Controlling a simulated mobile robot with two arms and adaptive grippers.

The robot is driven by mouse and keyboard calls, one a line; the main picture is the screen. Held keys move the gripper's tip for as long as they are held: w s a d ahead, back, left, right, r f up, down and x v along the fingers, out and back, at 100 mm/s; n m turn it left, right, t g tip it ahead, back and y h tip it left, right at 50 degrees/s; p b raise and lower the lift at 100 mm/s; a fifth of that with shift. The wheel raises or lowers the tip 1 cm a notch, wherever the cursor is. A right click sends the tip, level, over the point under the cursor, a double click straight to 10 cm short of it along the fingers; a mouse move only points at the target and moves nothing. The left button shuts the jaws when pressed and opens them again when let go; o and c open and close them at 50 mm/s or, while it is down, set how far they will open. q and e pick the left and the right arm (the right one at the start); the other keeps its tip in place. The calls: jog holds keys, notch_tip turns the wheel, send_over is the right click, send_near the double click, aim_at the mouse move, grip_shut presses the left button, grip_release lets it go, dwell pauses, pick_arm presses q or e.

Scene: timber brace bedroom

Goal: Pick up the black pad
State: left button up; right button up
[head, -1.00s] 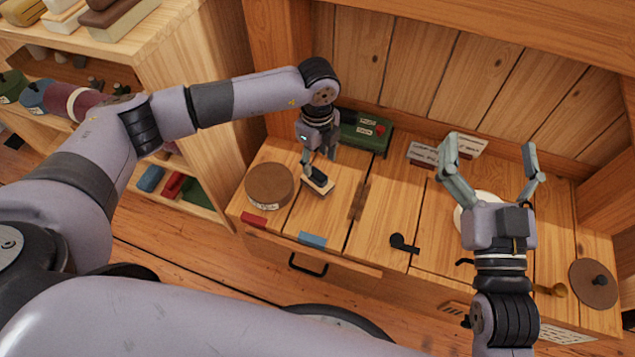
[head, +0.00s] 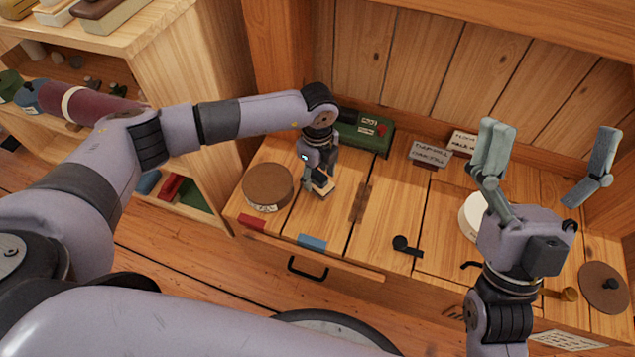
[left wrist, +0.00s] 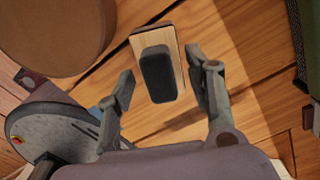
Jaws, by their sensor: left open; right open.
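The black pad (left wrist: 158,74) lies on a small light wooden block (left wrist: 146,36) on the desk top. In the left wrist view it sits between the two fingers of my left gripper (left wrist: 164,90), with a gap on each side. In the head view my left gripper (head: 318,186) points down over the block and hides most of the pad. My left gripper is open and empty. My right gripper (head: 547,170) is open and empty, raised over the right part of the desk.
A round brown lidded tin (head: 268,186) stands left of the pad. A green box (head: 362,132) stands behind it. Small cards (head: 430,153), a white round thing (head: 472,217), a black handle-like piece (head: 405,244) and a brown disc (head: 604,287) lie further right.

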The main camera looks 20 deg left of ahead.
pick_arm(q)
grip_shut()
dwell(0.7)
